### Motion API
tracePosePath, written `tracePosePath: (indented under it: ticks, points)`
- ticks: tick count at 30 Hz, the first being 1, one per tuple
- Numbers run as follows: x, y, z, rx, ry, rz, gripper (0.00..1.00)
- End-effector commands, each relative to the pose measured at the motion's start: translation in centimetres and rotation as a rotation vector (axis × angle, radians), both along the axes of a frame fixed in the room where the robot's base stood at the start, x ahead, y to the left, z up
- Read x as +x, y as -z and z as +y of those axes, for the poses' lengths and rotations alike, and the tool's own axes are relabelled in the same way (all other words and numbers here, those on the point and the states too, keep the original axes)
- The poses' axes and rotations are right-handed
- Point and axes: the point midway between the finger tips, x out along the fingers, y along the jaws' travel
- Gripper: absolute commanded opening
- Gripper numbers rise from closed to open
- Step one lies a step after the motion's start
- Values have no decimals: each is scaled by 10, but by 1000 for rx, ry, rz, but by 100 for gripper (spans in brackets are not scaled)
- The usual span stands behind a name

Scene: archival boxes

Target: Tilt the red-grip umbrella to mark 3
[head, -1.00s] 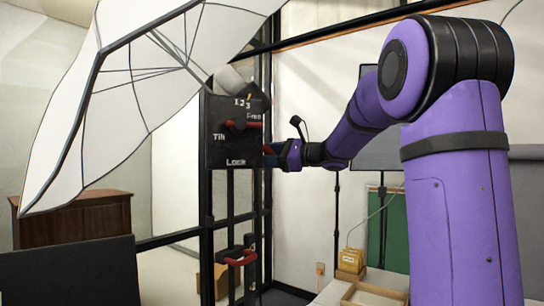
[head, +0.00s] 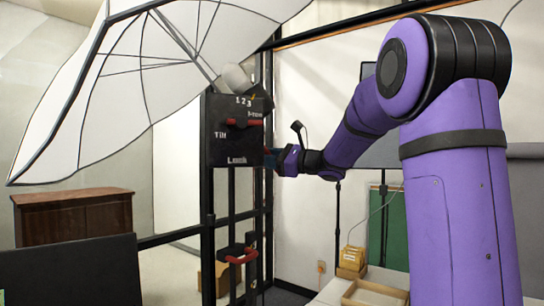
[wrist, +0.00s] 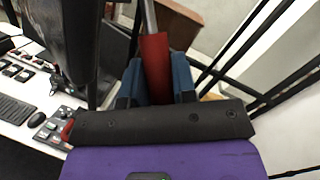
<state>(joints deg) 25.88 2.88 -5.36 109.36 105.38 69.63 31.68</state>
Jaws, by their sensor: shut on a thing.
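The white umbrella (head: 120,85) spreads across the upper left of the head view, tilted on its stand. A black panel (head: 222,148) below it carries marks 1, 2 and 3 (head: 244,102) and the words Tilt and Lock. A small yellow pointer (head: 254,97) shows near mark 3; its exact reading is too small to tell. My gripper (head: 270,160) is at the panel's right edge, its fingertips partly hidden there. In the wrist view its blue fingers (wrist: 157,85) are shut on a red grip (wrist: 155,65) on a metal rod.
A red handle (head: 243,122) crosses the panel, and another red handle (head: 241,257) sits lower on the black frame (head: 206,215). A brown cabinet (head: 70,217) stands at left behind a dark board (head: 70,272). A table with a wooden tray (head: 375,297) is at lower right.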

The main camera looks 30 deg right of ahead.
Motion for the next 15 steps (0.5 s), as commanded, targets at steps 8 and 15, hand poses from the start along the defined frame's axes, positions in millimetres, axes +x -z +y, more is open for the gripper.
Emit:
tracePosePath:
  ticks: [8,15]
  points:
    - [0,3,2,9,-6,7,30]
    - [0,2,1,7,-4,5,51]
